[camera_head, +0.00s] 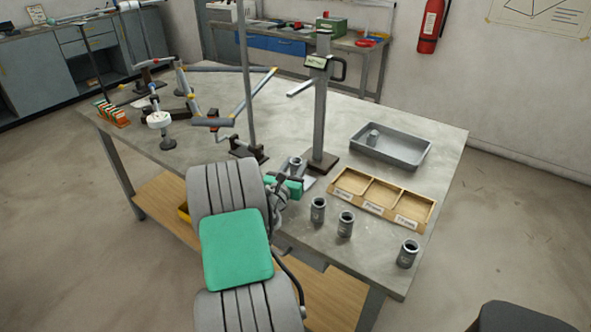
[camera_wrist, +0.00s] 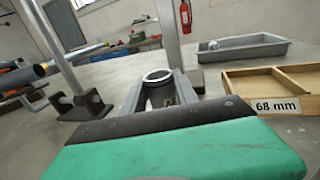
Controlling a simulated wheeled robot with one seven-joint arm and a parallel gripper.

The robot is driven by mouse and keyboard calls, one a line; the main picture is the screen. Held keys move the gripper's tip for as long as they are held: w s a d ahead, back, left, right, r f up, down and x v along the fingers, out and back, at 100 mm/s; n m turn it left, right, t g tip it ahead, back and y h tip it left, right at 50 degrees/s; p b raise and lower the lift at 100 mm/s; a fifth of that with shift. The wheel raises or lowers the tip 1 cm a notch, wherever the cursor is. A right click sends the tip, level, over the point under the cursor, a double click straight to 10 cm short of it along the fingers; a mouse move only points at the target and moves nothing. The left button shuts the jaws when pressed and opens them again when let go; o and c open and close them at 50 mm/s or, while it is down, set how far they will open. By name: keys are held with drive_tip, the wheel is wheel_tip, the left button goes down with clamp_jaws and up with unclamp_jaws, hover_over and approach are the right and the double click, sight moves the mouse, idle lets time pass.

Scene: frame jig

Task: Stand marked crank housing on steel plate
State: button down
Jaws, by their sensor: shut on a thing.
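My gripper (camera_head: 290,182) is shut on a grey crank housing (camera_head: 297,162), a short hollow cylinder. Its bright top rim shows in the wrist view (camera_wrist: 158,76), between the grey fingers, and it looks upright. A light grey plate (camera_head: 309,182), seemingly the steel plate, lies at the foot of the gauge post, partly hidden by my gripper. I cannot tell whether the housing touches it. Three similar housings stand upright to the right: one near my gripper (camera_head: 318,210), one beside it (camera_head: 345,224), one near the table corner (camera_head: 407,254).
A tall gauge post (camera_head: 320,110) stands just behind my gripper. A wooden box (camera_head: 335,187) with three labelled compartments, one reading 68 mm, lies to the right. A grey tray (camera_head: 420,152) behind it holds a small part. A jig frame (camera_head: 212,122) fills the table's left.

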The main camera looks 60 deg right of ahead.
drive_tip(key=shift+f, duration=0.5)
drive_tip(key=c, duration=0.9)
unclamp_jaws()
drive_tip(key=shift+c, duration=0.2)
drive_tip(key=shift+a, duration=0.2)
drive_tip(key=a, duration=0.3)
drive_tip(key=a+b, duration=0.1)
drive_tip(key=a, duration=0.3)
drive_tip(key=s+a, duration=0.1)
drive_tip(key=a, duration=0.3)
drive_tip(key=shift+s+a+r, duration=0.1)
drive_tip(key=shift+s+a, duration=0.05)
drive_tip(key=shift+a, duration=0.15)
